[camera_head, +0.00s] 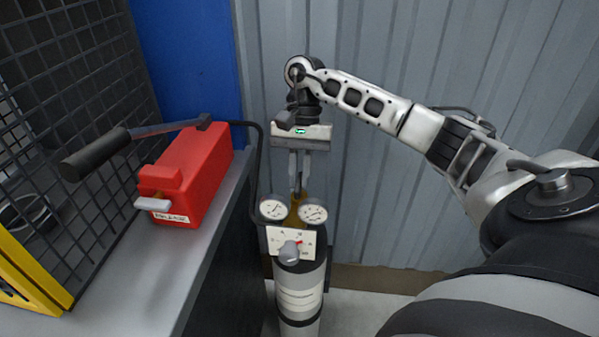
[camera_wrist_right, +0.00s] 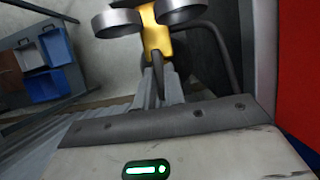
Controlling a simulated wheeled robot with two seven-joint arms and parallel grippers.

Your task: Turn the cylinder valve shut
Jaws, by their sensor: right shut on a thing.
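Below the gauges is a white dial plate (camera_head: 308,238) with a grey knob (camera_head: 289,252) and a red mark. My right gripper (camera_head: 300,190) points down from above, its fingers shut on the top of the cylinder valve. The wrist view shows the fingers (camera_wrist_right: 160,90) closed together at the yellow valve body (camera_wrist_right: 156,38). The fingertips partly hide the gripped part. My left gripper is not in view.
A red box (camera_head: 190,175) with a black-handled lever stands on the grey bench (camera_head: 180,285) left of the cylinder. A black hose runs down beside the cylinder. A corrugated wall (camera_head: 390,200) is behind. Blue bins (camera_wrist_right: 58,45) show in the wrist view.

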